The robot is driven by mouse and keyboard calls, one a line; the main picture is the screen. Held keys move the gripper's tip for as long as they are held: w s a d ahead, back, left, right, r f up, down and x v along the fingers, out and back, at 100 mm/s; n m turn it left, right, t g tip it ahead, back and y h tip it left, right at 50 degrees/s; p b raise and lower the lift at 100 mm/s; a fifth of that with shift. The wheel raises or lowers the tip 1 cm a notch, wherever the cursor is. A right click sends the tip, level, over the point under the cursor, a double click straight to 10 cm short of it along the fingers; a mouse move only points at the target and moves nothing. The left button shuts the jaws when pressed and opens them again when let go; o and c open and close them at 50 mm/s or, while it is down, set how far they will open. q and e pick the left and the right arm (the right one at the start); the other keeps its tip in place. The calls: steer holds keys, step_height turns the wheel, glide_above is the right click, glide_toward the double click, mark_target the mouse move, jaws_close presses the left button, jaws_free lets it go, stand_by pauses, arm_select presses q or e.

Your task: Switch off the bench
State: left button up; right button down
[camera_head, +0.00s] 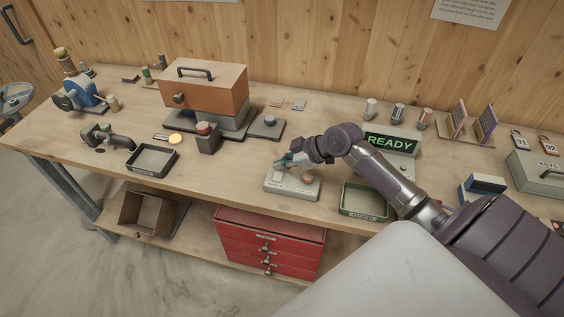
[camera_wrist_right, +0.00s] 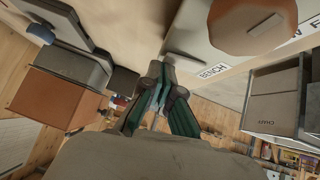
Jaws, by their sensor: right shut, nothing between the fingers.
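A pale switch box (camera_head: 292,186) stands near the front edge of the bench (camera_head: 230,178), left of the green tray. In the right wrist view the box (camera_wrist_right: 218,58) carries the word BENCH, a slot-like mark and a large round brown knob (camera_wrist_right: 252,22). My right gripper (camera_head: 287,160) is shut and empty, just over the back left part of the box. In the wrist view its fingertips (camera_wrist_right: 160,72) are close beside the BENCH end; I cannot tell if they touch. The gripper partly hides the box top in the head view. My left gripper is not in view.
A lit green READY sign (camera_head: 390,142) stands behind my right forearm. A green-rimmed tray (camera_head: 364,200) is right of the box. A dark tray (camera_head: 152,161), an orange-topped machine (camera_head: 205,86) and a small post (camera_head: 207,138) are left. Red drawers (camera_head: 270,240) sit below.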

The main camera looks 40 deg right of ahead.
steer(key=shift+d+f, duration=0.1)
steer(key=shift+f, duration=0.2)
steer(key=shift+s+a+r+p, duration=0.3)
steer(key=shift+a+p, duration=0.15)
steer(key=shift+p, duration=0.15)
steer(key=shift+s+a, duration=0.15)
